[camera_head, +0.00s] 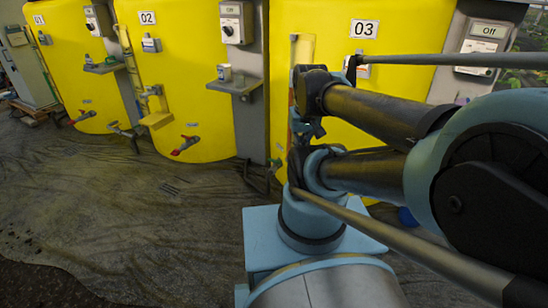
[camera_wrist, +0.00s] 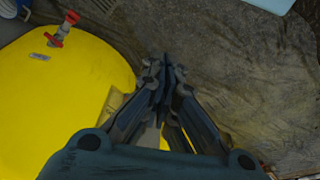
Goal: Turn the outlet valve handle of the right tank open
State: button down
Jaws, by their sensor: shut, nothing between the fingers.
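The right tank is the yellow tank (camera_head: 400,20) labelled 03 in the head view. Its outlet valve does not show there; my arm covers the tank's lower part. In the wrist view, a red-handled valve (camera_wrist: 68,24) sticks out from a yellow tank (camera_wrist: 65,100) at the upper left; I cannot tell for sure which tank this is. My gripper (camera_wrist: 167,66) is shut and empty, its fingertips apart from the valve, which lies to their upper left. In the head view my gripper (camera_head: 308,130) hangs in front of tank 03, partly hidden by my arm.
Tank 02 (camera_head: 190,75) and tank 01 (camera_head: 65,60) stand to the left, each with a red-handled valve low down. A grey shelf (camera_head: 235,87) juts out between tanks 02 and 03. A control box (camera_head: 487,45) is at the right. The sheeted floor (camera_head: 120,210) at left is clear.

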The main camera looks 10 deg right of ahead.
jog(key=w+r+m, duration=0.1)
jog(key=w+r, duration=0.4)
jog(key=w, duration=0.4)
jog(key=m+h, duration=0.2)
jog(key=m, duration=0.4)
send_over(274, 162)
jog(key=w+a, duration=0.2)
notch_tip(274, 162, down, 43)
jog(key=shift+t, duration=0.4)
jog(key=shift+x, duration=5.25)
jog(key=shift+d, duration=0.15)
